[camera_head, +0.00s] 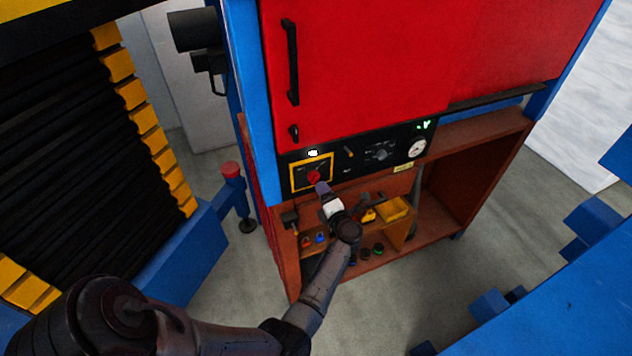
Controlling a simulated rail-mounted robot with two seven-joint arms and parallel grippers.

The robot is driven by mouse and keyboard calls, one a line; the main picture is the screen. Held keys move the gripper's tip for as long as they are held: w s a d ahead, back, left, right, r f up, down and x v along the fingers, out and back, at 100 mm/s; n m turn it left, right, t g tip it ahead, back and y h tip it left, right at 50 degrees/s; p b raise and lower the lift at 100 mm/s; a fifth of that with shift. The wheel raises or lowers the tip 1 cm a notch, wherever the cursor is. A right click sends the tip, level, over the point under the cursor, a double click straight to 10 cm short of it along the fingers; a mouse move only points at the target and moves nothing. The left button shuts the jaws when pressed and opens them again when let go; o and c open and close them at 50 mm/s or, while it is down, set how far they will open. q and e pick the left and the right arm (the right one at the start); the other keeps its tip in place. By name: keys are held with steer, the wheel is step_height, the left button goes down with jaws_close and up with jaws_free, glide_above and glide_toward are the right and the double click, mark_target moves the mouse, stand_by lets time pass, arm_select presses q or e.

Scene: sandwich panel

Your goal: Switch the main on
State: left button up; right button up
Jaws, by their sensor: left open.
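The main switch (313,176) is a red rotary knob on a yellow plate at the left end of the black control panel (362,152). My left gripper (322,187) is at the knob's lower right, its tip very close to it. I cannot tell whether it touches the knob. Its fingers are small and partly hide the knob's lower edge. My left arm comes in from the lower left. A small white light (313,153) shows above the yellow plate. My right gripper is not in view.
The panel also carries a gauge (417,149) and a green display (424,125). A red cabinet door (370,60) is above. An open brown shelf (470,180) with a yellow bin (393,208) is below. Blue machine parts (560,290) stand at right.

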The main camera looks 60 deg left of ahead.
mark_target(317, 181)
arm_select(q)
steer(key=shift+w+a+b, duration=0.2)
steer(key=shift+a+b, duration=0.05)
steer(key=shift+a, duration=0.9)
steer(key=shift+w+a+b, duration=0.15)
steer(key=shift+a+b, duration=0.15)
steer(key=shift+a, duration=0.9)
steer(key=shift+w+a+b, duration=0.2)
steer(key=shift+a+b, duration=0.05)
steer(key=shift+a, duration=0.9)
steer(key=c, duration=0.9)
steer(key=shift+r+m+p, duration=0.2)
steer(key=shift+m+p, duration=0.6)
steer(key=shift+p, duration=0.1)
steer(key=shift+f+m, duration=0.1)
steer(key=shift+m, duration=0.3)
steer(key=shift+f+m, duration=0.1)
steer(key=shift+m, duration=0.2)
steer(key=o, duration=0.9)
